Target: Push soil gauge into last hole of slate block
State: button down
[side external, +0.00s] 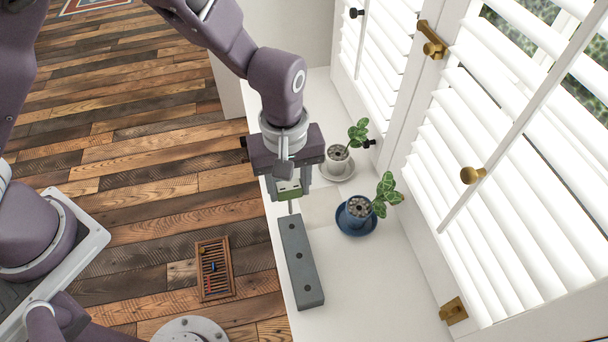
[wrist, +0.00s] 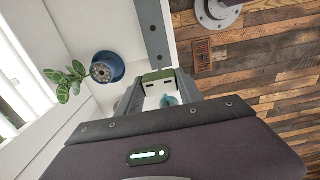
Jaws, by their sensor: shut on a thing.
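The slate block (side external: 303,272) is a long grey bar lying on the white sill, with dark round holes along its top. The soil gauge (side external: 289,194) has a green head and a thin pale probe pointing down at the block's far end. My gripper (side external: 291,189) is shut on the gauge's head, above that end. Whether the probe tip is inside a hole or just above it I cannot tell. In the wrist view the green head (wrist: 158,75) shows between the fingers, and part of the slate block (wrist: 155,38) lies beyond it.
A blue pot (side external: 357,214) with a leafy plant stands right of the block on a blue saucer. A pale pot (side external: 337,158) with a plant stands farther back, close to my gripper. White shutters (side external: 505,150) line the right. A wooden rack (side external: 214,268) lies on the plank floor.

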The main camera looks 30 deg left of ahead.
aim_at(291, 214)
jog(key=shift+f, duration=1.8)
jog(key=shift+f, duration=3.15)
jog(key=c, duration=0.7)
grip_release()
notch_tip(291, 214, up, 7)
jog(key=shift+r, duration=0.1)
